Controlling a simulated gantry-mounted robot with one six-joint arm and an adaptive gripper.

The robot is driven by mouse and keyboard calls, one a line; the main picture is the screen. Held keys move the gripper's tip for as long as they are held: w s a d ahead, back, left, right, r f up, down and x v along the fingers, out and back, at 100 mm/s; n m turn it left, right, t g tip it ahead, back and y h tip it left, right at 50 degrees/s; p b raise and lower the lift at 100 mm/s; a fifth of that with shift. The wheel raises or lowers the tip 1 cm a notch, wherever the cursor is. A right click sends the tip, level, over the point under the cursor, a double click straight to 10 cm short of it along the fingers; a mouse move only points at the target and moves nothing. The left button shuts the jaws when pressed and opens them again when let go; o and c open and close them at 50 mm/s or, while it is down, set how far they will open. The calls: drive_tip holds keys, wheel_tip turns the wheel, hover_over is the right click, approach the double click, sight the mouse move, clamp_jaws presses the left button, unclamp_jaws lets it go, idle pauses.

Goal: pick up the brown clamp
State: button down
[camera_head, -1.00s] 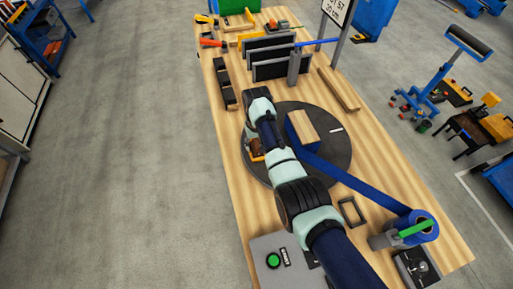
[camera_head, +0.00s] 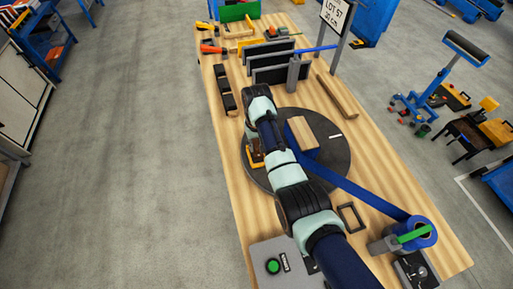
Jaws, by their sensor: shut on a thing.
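A brown clamp (camera_head: 255,147) shows in the head view at the left side of the dark round turntable (camera_head: 330,165), partly hidden by my arm. A yellow-orange part (camera_head: 254,160) shows just below it, and I cannot tell whether it belongs to the clamp. My gripper (camera_head: 251,138) is at the clamp, under my wrist, and is shut on it. Its fingertips are mostly hidden. I cannot tell whether the clamp is clear of the turntable.
A wood-topped blue block (camera_head: 302,133) stands on the turntable, close right of my arm. A blue strip (camera_head: 360,189) runs to a blue roll (camera_head: 424,232). Dark upright panels (camera_head: 275,65) and a row of dark blocks (camera_head: 226,92) stand beyond. A wooden bar (camera_head: 337,95) lies right.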

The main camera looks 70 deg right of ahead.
wheel_tip(320, 180, up, 17)
drive_tip(key=p, duration=0.6)
drive_tip(key=shift+f, duration=0.2)
drive_tip(key=shift+r+p, duration=0.1)
drive_tip(key=shift+p, duration=0.2)
wheel_tip(320, 180, up, 5)
drive_tip(key=p, duration=0.6)
hover_over(256, 143)
drive_tip(key=shift+s, duration=0.1)
drive_tip(key=shift+a+f, duration=0.1)
drive_tip(key=shift+f, duration=0.1)
